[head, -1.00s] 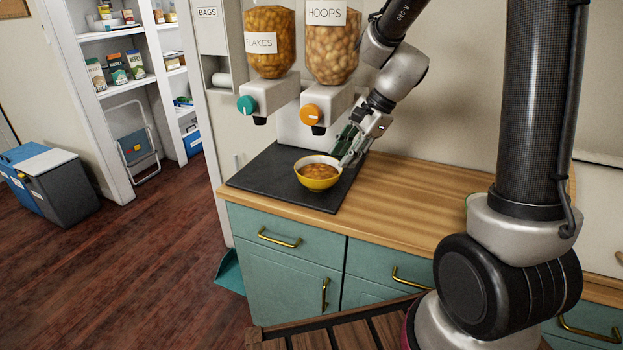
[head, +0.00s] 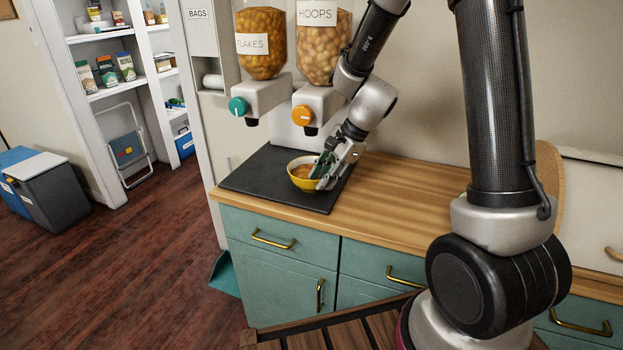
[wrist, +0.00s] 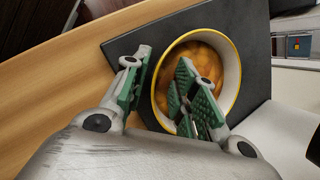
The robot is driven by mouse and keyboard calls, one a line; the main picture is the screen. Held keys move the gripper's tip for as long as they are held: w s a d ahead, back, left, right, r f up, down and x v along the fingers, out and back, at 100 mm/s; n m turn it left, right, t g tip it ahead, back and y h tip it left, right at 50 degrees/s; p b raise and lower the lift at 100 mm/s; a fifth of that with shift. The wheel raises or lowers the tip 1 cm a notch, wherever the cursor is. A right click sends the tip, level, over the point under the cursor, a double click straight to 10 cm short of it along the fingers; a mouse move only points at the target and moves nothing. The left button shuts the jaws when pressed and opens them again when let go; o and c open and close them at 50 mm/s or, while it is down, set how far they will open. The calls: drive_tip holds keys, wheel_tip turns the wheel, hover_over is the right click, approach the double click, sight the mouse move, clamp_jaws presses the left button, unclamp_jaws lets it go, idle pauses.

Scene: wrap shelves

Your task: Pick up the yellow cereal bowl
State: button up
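The yellow bowl (head: 300,183), with a white inside and orange-brown food in it, stands upright on a dark mat (head: 255,175) below the dispensers. My gripper (head: 323,170) is at the bowl's right side in the head view and hides part of it. In the wrist view the bowl (wrist: 237,88) lies below my gripper (wrist: 162,68). One green-padded finger is outside the near rim and the other reaches over the inside. The fingers are apart, with the rim between them and a gap showing. I cannot tell whether either pad touches the bowl.
The flakes dispenser (head: 262,50) and hoops dispenser (head: 322,50) hang behind the bowl, with a teal knob (head: 238,106) and an orange knob (head: 302,115). The wooden counter (head: 405,190) is bare to the right. The mat's left part is clear.

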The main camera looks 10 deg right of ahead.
clamp_jaws()
